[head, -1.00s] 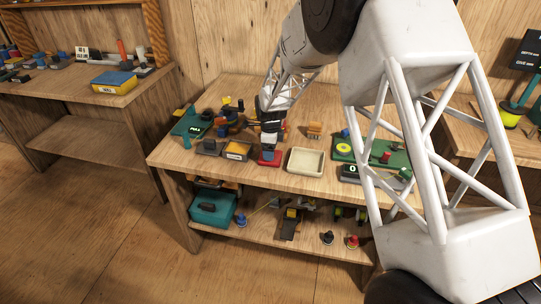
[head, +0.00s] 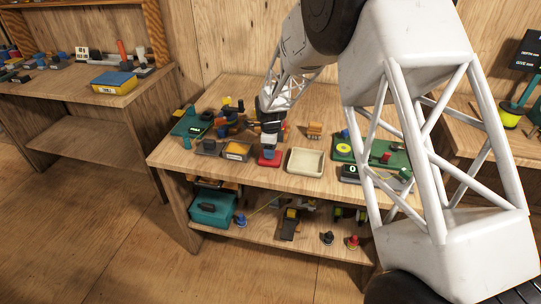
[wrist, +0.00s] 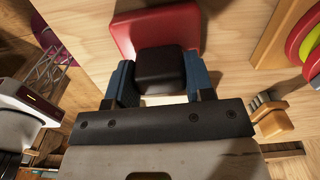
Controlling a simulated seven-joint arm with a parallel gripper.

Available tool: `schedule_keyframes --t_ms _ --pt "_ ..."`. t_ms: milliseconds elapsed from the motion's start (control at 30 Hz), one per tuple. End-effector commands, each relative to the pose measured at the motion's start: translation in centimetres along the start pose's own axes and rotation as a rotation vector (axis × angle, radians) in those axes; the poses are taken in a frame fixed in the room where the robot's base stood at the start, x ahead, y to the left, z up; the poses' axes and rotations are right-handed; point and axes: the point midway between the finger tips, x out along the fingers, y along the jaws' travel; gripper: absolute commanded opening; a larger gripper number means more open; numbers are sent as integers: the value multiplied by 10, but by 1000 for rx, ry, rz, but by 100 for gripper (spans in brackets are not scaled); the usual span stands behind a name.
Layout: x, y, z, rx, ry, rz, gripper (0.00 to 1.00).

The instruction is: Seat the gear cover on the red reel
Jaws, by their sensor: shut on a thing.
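My gripper (wrist: 160,82) has its two blue-padded fingers closed on the sides of a dark, near-black block (wrist: 160,68), which I take to be the gear cover. A red body (wrist: 126,36), likely the red reel, lies directly beyond the block in the wrist view. The block overlaps its near part, and I cannot tell whether they touch or whether the block is seated. In the head view the red body (head: 268,160) stands near the table's front edge. My gripper (head: 268,150) is right over it, and the dark block is hard to make out there.
A cream tray (head: 292,170) stands just right of the red body. A grey box with an orange-yellow top (head: 237,150) is close on its left. A green board (head: 343,157) with small parts lies farther right. Several items crowd the table behind and left.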

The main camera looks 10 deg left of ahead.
Motion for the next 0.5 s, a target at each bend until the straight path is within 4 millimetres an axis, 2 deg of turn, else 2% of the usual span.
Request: schedule_keyframes --t_ms 267,500 --pt "-2 0 0 0 0 0 24" --pt "-17 0 0 0 -1 -2 24"
